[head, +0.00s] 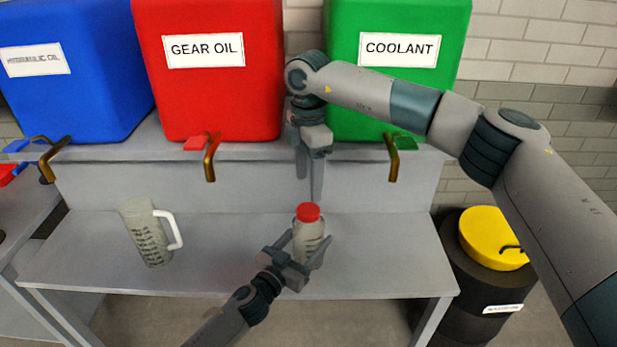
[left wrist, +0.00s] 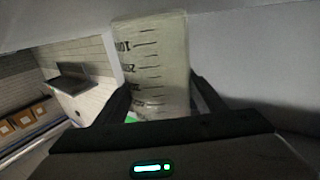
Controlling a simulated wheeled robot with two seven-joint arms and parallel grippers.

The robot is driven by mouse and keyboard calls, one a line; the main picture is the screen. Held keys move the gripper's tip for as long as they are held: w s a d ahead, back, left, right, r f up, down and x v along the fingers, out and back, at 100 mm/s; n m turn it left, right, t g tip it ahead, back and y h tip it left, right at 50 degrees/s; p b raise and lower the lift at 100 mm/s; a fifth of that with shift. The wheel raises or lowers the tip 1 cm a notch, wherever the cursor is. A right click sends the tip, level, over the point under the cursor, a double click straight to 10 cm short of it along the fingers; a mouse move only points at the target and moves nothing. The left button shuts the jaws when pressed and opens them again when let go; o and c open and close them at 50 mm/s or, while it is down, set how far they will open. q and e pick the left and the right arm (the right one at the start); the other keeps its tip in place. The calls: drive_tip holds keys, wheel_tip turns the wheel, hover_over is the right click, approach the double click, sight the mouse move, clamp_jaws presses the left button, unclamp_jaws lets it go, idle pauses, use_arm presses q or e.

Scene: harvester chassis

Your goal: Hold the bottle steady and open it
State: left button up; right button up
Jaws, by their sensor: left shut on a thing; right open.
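The bottle (head: 306,240) stands upright on the grey bench, with a clear graduated body and a red cap (head: 308,212) on top. My left gripper (head: 308,252) is shut around the bottle's body from the front. In the left wrist view the bottle's marked side (left wrist: 155,65) shows between the two fingers (left wrist: 158,100); its cap is not seen there. My right gripper (head: 309,182) is open and points down, above and behind the red cap in the picture. It is apart from the cap and empty.
A measuring jug (head: 148,232) stands on the bench (head: 235,262) to the left. Blue (head: 75,75), red (head: 210,95) and green (head: 400,85) tanks with taps stand on the raised shelf behind. A dark drum with a yellow lid (head: 490,236) stands at the right.

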sight(309, 210)
drive_tip(key=shift+f, duration=0.15)
drive_tip(key=shift+f, duration=3.85)
